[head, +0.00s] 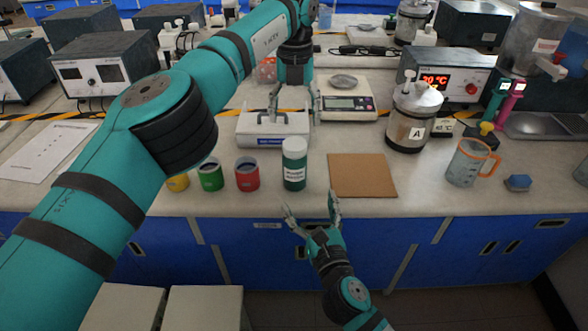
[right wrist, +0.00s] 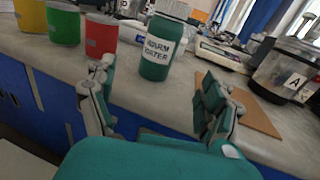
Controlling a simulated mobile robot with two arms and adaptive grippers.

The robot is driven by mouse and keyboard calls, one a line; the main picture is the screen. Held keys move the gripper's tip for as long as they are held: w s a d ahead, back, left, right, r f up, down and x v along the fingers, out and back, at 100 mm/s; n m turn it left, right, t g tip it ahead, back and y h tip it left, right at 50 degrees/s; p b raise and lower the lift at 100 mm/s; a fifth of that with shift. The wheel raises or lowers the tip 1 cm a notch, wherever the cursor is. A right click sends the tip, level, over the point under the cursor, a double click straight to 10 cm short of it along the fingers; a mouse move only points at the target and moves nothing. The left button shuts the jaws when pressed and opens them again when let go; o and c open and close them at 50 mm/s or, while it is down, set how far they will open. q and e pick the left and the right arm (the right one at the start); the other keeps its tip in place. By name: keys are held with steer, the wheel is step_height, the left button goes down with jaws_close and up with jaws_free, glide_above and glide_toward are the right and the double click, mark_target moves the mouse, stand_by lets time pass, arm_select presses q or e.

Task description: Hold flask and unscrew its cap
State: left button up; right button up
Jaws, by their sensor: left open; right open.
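A green flask (head: 294,172) with a white label and a pale cap (head: 294,145) stands upright on the bench near its front edge. In the right wrist view the flask (right wrist: 157,58) stands beyond the fingers, with its label facing me and its cap at the top edge. My left gripper (head: 293,112) is open, points down and is above and behind the flask, over a white tray. My right gripper (head: 312,208) is open and empty in front of the bench edge, below and in front of the flask. It also shows in the right wrist view (right wrist: 158,105), apart from the flask.
Red (head: 247,174), green (head: 210,175) and yellow (head: 178,181) cups stand left of the flask. A brown board (head: 362,175) lies to its right. The white tray (head: 260,133), a scale (head: 348,104), a jar marked A (head: 413,117) and a jug (head: 467,163) stand nearby.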

mark_target(294, 166)
arm_select(q)
steer(key=shift+w, duration=0.1)
arm_select(e)
steer(key=x, duration=1.3)
steer(key=shift+w+a, duration=0.1)
steer(key=shift+w, duration=0.25)
steer(key=shift+c, duration=0.3)
